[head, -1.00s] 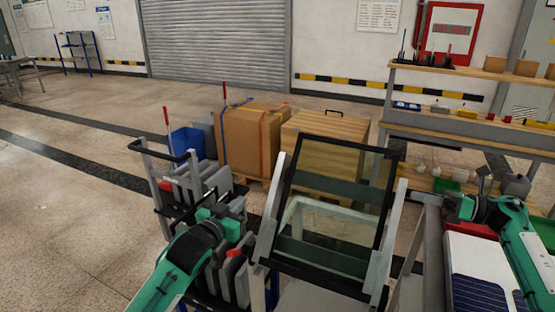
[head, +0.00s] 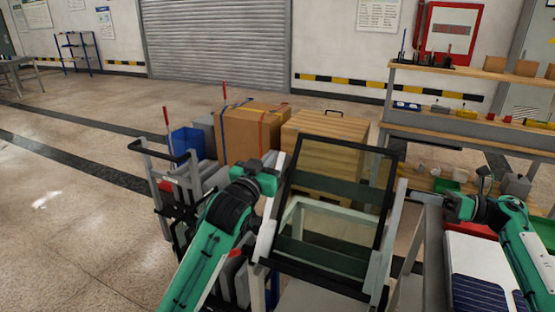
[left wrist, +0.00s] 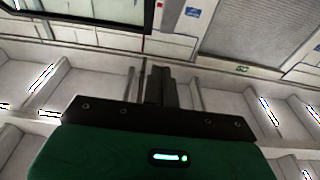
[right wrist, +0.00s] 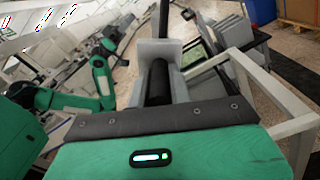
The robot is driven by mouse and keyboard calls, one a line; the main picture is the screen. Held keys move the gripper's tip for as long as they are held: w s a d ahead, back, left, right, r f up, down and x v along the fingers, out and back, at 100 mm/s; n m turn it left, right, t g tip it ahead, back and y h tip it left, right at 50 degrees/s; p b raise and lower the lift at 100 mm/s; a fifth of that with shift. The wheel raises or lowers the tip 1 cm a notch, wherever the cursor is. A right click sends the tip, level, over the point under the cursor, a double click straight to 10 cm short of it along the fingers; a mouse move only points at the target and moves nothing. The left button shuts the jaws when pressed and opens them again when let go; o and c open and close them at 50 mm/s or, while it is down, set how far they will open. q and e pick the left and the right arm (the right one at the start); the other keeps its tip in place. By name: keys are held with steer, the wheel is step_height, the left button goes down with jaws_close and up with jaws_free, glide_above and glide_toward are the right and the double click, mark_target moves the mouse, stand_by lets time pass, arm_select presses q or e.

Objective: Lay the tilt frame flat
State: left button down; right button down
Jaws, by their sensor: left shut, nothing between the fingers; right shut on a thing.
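The tilt frame (head: 335,210), a black rectangular frame with glass panes, stands tilted up between grey side supports in the head view. Its dark edge shows at the top of the left wrist view (left wrist: 90,12). My left gripper (head: 278,165) is shut and empty beside the frame's upper left edge; I cannot tell whether it touches. Its dark fingers show in the left wrist view (left wrist: 160,85). My right gripper (head: 448,207) is shut on a grey part (right wrist: 182,55) at the right of the stand. Its fingers (right wrist: 160,80) partly hide that part.
A cart (head: 165,160) with grey panels stands left of the frame, close to my left arm. A cardboard box (head: 250,135) and a wooden crate (head: 320,130) stand behind. A shelf bench (head: 470,125) is at the right. Solar panels (head: 475,292) lie front right.

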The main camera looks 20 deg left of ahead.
mark_target(282, 158)
arm_select(q)
steer(key=shift+w+f, duration=0.35)
steer(key=shift+w, duration=0.4)
steer(key=shift+w+f, duration=0.4)
steer(key=shift+w, duration=0.4)
steer(key=shift+w+f, duration=0.35)
steer(key=shift+w, duration=0.4)
steer(key=shift+w+a+f+g, duration=0.15)
steer(key=shift+w+f+g, duration=0.15)
steer(key=shift+w, duration=0.4)
arm_select(e)
steer(key=shift+a, duration=0.15)
arm_select(q)
steer(key=shift+w+f, duration=0.15)
steer(key=shift+f, duration=0.15)
arm_select(e)
steer(key=shift+a, duration=0.1)
arm_select(q)
steer(key=shift+d, duration=0.2)
arm_select(e)
steer(key=c, duration=1.3)
jaws_free()
steer(key=shift+s+d+r, duration=0.1)
steer(key=shift+d+r, duration=0.05)
steer(key=shift+d, duration=0.15)
